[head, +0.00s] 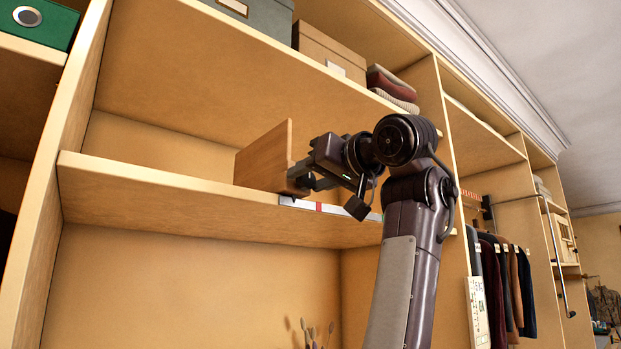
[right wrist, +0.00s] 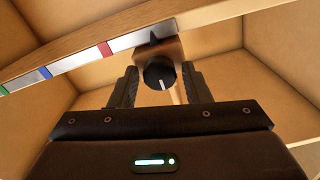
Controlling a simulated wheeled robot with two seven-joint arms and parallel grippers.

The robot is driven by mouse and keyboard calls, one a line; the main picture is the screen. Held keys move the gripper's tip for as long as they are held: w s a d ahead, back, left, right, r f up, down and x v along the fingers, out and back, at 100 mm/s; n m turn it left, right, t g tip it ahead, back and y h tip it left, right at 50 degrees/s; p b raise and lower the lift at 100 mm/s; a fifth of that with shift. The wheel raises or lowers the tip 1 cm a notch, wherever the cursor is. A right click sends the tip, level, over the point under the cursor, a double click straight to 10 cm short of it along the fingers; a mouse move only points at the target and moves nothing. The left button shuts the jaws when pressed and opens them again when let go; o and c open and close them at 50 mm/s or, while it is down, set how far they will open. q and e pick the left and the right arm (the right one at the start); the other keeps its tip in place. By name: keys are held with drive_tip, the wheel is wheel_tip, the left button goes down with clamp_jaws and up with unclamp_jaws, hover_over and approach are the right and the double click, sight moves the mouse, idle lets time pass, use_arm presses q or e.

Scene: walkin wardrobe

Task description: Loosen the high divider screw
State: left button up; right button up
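The wooden divider (head: 264,158) stands upright on the upper shelf, near its front edge. In the right wrist view its screw shows as a round black knob (right wrist: 158,73) with a white line pointing roughly downward in the picture. The knob sits on the wooden front of the divider (right wrist: 172,50). My right gripper (head: 297,181) is at the divider's front. In the right wrist view the right gripper (right wrist: 163,87) is open, with one finger on each side of the knob and gaps between. In the head view the knob is hidden by the gripper. My left gripper is out of view.
A pale scale strip (head: 330,208) with coloured marks runs along the shelf edge (head: 150,185) below the divider. Boxes (head: 328,50) and folded cloths (head: 392,88) lie on the shelf above. Clothes (head: 505,290) hang at the right. The shelf left of the divider is bare.

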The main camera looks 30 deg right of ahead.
drive_tip(key=c, duration=0.7)
drive_tip(key=shift+n+b, duration=0.45)
drive_tip(key=shift+n, duration=0.35)
drive_tip(key=shift+f+n+b, duration=0.1)
drive_tip(key=shift+n+b, duration=0.4)
drive_tip(key=shift+n, duration=0.7)
drive_tip(key=n+b, duration=0.1)
drive_tip(key=n, duration=0.3)
drive_tip(key=n+b, duration=0.1)
drive_tip(key=n, duration=0.8)
drive_tip(key=shift+n, duration=0.3)
drive_tip(key=n, duration=0.3)
drive_tip(key=shift+n, duration=0.3)
drive_tip(key=n+p, duration=0.1)
drive_tip(key=n, duration=0.2)
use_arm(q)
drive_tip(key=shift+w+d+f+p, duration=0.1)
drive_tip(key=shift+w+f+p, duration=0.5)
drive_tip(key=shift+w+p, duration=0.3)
use_arm(e)
drive_tip(key=shift+n, duration=1.7)
